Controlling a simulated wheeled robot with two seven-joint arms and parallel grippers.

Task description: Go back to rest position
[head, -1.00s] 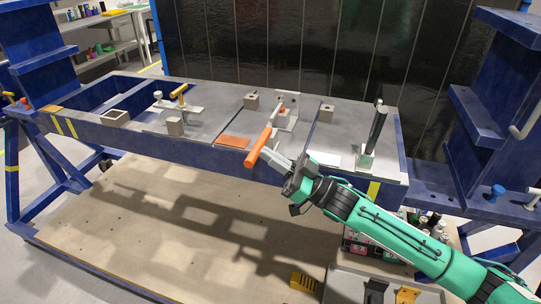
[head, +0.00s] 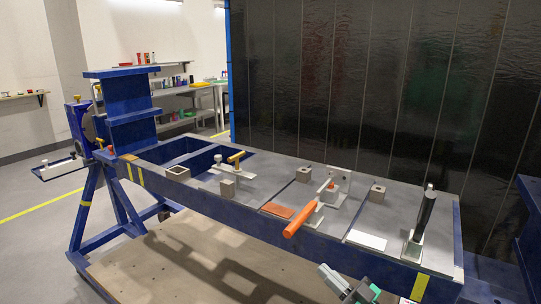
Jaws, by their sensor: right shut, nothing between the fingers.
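My right gripper (head: 334,279) is at the bottom edge of the head view, just in front of the jig table's (head: 236,209) front side. Its fingers are shut and hold nothing. It is apart from the orange handle (head: 300,219) of the toggle clamp, which is above and to the left of it in the picture. Most of my right arm is below the frame. My left gripper is not in view.
A dark upright handle (head: 425,212) stands at the table's right end. A yellow-handled clamp (head: 236,157) and small grey blocks sit on the top. A blue upright frame (head: 126,105) stands at the left. A dark panel (head: 370,90) stands behind.

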